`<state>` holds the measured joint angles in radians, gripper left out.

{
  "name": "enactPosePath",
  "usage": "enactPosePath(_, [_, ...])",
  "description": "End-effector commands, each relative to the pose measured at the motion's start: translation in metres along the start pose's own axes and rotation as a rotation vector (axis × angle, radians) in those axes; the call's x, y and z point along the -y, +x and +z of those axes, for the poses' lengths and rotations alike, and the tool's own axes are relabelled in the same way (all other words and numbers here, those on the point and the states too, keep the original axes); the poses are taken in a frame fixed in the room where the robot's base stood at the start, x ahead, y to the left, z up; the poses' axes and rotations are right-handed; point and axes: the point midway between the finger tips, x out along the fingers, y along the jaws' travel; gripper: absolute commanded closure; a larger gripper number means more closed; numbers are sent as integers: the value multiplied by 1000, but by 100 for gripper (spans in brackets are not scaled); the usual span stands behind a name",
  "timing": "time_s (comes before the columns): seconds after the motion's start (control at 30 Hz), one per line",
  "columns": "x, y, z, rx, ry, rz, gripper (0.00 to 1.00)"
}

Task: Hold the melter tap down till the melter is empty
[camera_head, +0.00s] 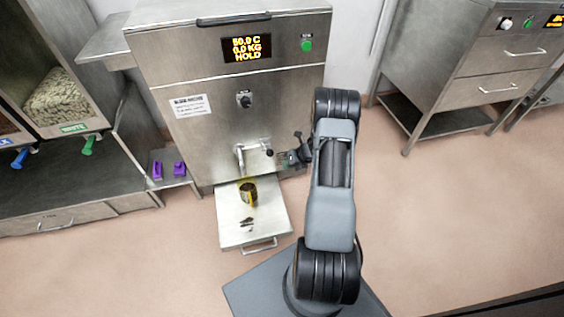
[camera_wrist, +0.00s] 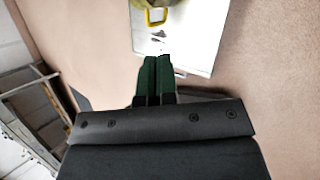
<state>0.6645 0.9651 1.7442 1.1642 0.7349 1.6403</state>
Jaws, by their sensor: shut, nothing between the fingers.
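The melter (camera_head: 225,110) is a steel cabinet whose display (camera_head: 247,49) reads 50.0 C, 0.0 KG, HOLD. A dark container with yellow edging (camera_head: 248,192) stands under the spout on a pulled-out tray (camera_head: 232,226). It also shows at the top of the wrist view (camera_wrist: 157,15).
Dark marks (camera_head: 246,224) lie on the tray below the container. Two purple pieces (camera_head: 168,170) sit on a small shelf at left. A bin with pale pellets (camera_head: 57,98) stands far left. A steel drawer cabinet (camera_head: 490,60) stands at right. The floor between is clear.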

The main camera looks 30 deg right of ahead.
Motion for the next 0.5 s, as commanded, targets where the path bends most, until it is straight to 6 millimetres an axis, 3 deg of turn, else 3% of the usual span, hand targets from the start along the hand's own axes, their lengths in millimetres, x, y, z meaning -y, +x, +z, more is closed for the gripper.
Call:
enactPosePath(0.03, [1, -14, -3, 3, 6, -3, 100])
enactPosePath(0.2, [6, -42, -16, 7, 10, -6, 100])
enactPosePath(0.5, [7, -64, -28, 5, 7, -4, 100])
